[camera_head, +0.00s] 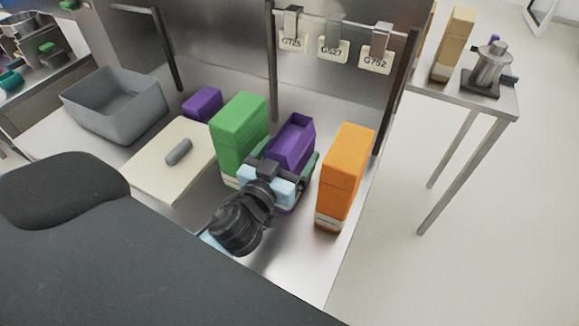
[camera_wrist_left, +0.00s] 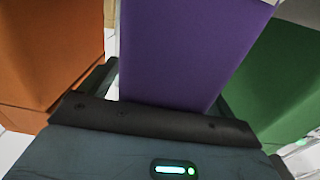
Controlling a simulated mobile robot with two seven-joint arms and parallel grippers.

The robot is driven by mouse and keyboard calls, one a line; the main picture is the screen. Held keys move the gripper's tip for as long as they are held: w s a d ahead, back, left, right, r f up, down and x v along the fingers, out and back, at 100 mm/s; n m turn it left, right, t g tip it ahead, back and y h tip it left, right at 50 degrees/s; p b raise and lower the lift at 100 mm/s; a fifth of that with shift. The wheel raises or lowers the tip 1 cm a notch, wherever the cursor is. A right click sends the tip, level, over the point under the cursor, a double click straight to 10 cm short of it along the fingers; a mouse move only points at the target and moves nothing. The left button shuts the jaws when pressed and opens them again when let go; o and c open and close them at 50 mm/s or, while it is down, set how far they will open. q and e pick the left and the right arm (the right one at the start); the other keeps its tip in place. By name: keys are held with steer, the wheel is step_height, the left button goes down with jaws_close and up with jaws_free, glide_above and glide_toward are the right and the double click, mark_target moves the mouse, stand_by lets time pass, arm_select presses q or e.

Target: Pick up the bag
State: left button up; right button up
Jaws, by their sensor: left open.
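A purple bag (camera_head: 293,142) stands on the metal shelf between a tall green bag (camera_head: 238,130) and a tall orange bag (camera_head: 344,170). My left gripper (camera_head: 287,160) is open at the near side of the purple bag, with a finger along each side of it. In the left wrist view the purple bag (camera_wrist_left: 180,50) fills the space between the fingers, with the orange bag (camera_wrist_left: 45,60) at left and the green bag (camera_wrist_left: 275,85) at right. I cannot tell whether the fingers touch it. My gripper hides its lower near part. My right gripper is not in view.
A grey bin (camera_head: 118,108) and a cream board (camera_head: 165,185) with a small grey cylinder (camera_head: 179,152) lie to the left. A small purple block (camera_head: 203,103) is behind the board. Numbered tags (camera_head: 333,47) hang from a rail behind. The green and orange bags leave little side room.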

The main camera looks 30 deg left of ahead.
arm_select(q)
steer(key=shift+c, duration=0.4)
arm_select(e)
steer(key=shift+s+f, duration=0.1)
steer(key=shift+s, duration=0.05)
arm_select(q)
steer(key=c, duration=1)
steer(key=shift+r, duration=0.1)
steer(key=shift+c, duration=0.9)
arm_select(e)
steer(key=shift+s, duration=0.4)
arm_select(q)
steer(key=shift+r, duration=0.15)
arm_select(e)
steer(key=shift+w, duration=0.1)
